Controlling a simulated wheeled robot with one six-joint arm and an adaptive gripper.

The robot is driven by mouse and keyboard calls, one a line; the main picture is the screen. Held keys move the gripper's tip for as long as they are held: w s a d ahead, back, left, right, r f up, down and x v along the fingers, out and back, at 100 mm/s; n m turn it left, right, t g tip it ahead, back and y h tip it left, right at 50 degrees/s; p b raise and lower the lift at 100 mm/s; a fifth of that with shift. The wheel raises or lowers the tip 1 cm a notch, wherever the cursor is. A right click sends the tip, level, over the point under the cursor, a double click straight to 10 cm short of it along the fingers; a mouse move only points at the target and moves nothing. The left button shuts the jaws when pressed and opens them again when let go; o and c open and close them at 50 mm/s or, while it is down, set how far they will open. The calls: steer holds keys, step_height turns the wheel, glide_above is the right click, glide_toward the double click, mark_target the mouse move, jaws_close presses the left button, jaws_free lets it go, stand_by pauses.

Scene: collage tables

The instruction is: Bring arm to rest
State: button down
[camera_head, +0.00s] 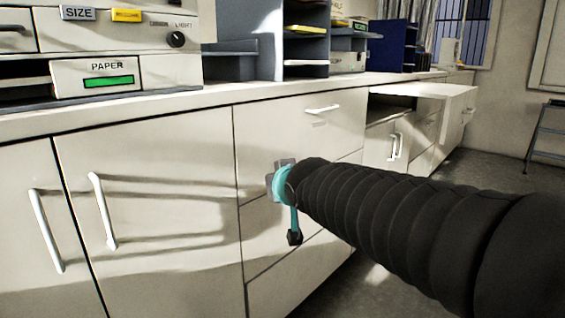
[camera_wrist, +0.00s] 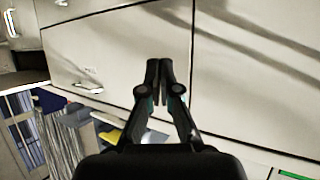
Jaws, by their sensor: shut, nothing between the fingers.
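My arm reaches in from the right in the head view, in a black ribbed sleeve with a teal ring at its end. Only part of my gripper (camera_head: 294,238) shows there, in front of the white cabinet fronts (camera_head: 150,210). In the wrist view my gripper (camera_wrist: 158,66) is shut and empty, its two black fingertips together. Behind the fingers are pale cabinet panels (camera_wrist: 120,50). I cannot tell how far the fingertips are from the panels.
A white counter (camera_head: 215,97) runs along the cabinets. On it stand a copier-like machine (camera_head: 150,72) with a paper tray and several shelf organizers (camera_head: 302,45). A drawer (camera_head: 425,90) stands open farther back. Grey floor (camera_head: 490,175) lies clear at the right, by a metal stand (camera_head: 540,132).

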steer(key=s+d+f+m+g+h+p, duration=0.1)
steer(key=s+d+f, duration=0.3)
steer(key=s, duration=0.5)
steer(key=s+d+f+m+g+h+p, duration=0.1)
steer(key=s+d+f+g, duration=0.2)
steer(key=s+d, duration=0.4)
steer(key=s+d+f+m+g+h+p, duration=0.1)
steer(key=s+d+f+g+h, duration=0.1)
steer(key=s+d+f, duration=0.4)
steer(key=s+g, duration=0.1)
steer(key=s, duration=0.4)
steer(key=shift+s+d+m, duration=0.25)
steer(key=shift+s+m, duration=0.1)
steer(key=shift+m, duration=0.05)
steer(key=shift+f, duration=0.1)
